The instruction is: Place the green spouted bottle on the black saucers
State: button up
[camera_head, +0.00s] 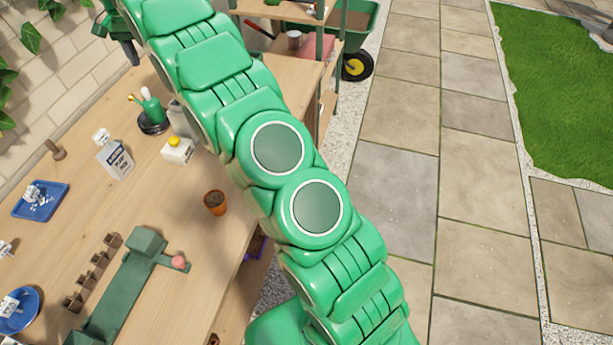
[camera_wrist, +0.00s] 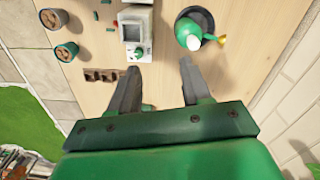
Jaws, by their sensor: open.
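The green spouted bottle (camera_head: 152,106) stands upright on a round black saucer (camera_head: 154,127) at the back of the bench in the head view. Its yellow tip points to the left there. In the wrist view the green bottle (camera_wrist: 189,34) shows from above, with the dark saucer (camera_wrist: 208,21) around and under part of it. I cannot tell whether there is more than one saucer. My gripper (camera_wrist: 158,70) is open and empty, with the bottle beyond its right finger and apart from it.
A white plant-food bottle (camera_head: 114,155), a yellow-capped white bottle (camera_head: 177,150), a terracotta pot (camera_head: 215,202), a blue tray (camera_head: 40,201) and a blue plate (camera_head: 18,310) stand on the bench. A device with a screen (camera_wrist: 134,32) lies beyond the left finger. Bare wood lies between these things.

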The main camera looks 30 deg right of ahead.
jog(key=s+d+r+n, duration=0.1)
jog(key=s+d+r, duration=0.25)
jog(key=s, duration=0.55)
jog(key=s+d+r+n, duration=0.15)
jog(key=s+d, duration=0.25)
jog(key=s, duration=0.4)
jog(key=s+d+r+n, duration=0.1)
jog(key=s+d+r, duration=0.25)
jog(key=s, duration=0.55)
jog(key=s+d+f+n, duration=0.1)
jog(key=s+f, duration=0.1)
jog(key=s, duration=0.8)
jog(key=s+d+f+g, duration=0.1)
jog(key=s+d+f, duration=0.1)
jog(key=s, duration=0.9)
jog(key=s+d+f+n, duration=0.1)
jog(key=s+f, duration=0.3)
jog(key=s, duration=0.7)
jog(key=shift+s+d+n+g, duration=0.15)
jog(key=shift+d+n+g, duration=0.2)
jog(key=shift+d, duration=0.2)
